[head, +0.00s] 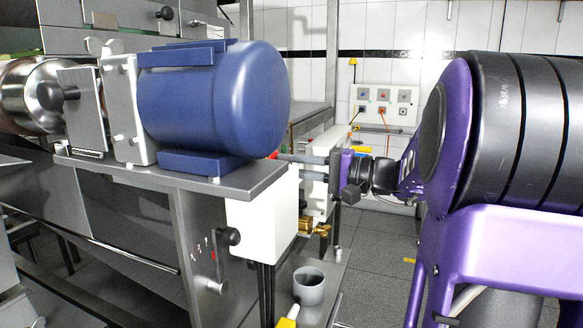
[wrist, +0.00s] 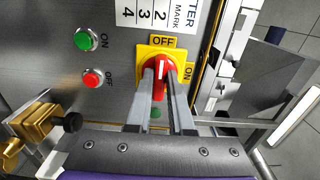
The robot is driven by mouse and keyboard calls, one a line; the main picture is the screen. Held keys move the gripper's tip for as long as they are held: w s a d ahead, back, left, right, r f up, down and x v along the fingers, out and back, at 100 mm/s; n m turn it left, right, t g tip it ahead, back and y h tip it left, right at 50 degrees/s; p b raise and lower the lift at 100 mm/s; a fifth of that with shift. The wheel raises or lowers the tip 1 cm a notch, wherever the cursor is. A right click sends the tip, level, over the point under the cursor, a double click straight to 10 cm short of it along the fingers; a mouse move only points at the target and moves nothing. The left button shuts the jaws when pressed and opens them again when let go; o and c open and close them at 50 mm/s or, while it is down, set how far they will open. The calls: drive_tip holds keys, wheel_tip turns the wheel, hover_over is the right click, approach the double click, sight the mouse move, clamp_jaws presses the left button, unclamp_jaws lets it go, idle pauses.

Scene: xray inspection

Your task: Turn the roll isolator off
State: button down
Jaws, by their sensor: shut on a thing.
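The roll isolator is a red rotary handle (wrist: 160,82) on a yellow plate (wrist: 144,52), seen in the wrist view. The plate is marked OFF at the top and ON at the right. A white line on the handle points up towards OFF. My gripper (wrist: 161,90) is shut on the red handle, with one finger on each side; the fingers partly cover it. In the head view my gripper (head: 283,164) reaches left to the machine's side, where only a bit of the red handle (head: 273,155) shows.
A green ON button (wrist: 87,39) and a red OFF button (wrist: 92,79) sit left of the plate. A brass fitting (wrist: 32,125) is at lower left. A blue motor (head: 215,100) stands beside my gripper, with a grey cup (head: 309,287) below.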

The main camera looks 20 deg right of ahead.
drive_tip(key=c, duration=0.8)
unclamp_jaws()
drive_tip(key=p+v, duration=0.1)
drive_tip(key=v, duration=1.6)
drive_tip(key=shift+r, duration=0.1)
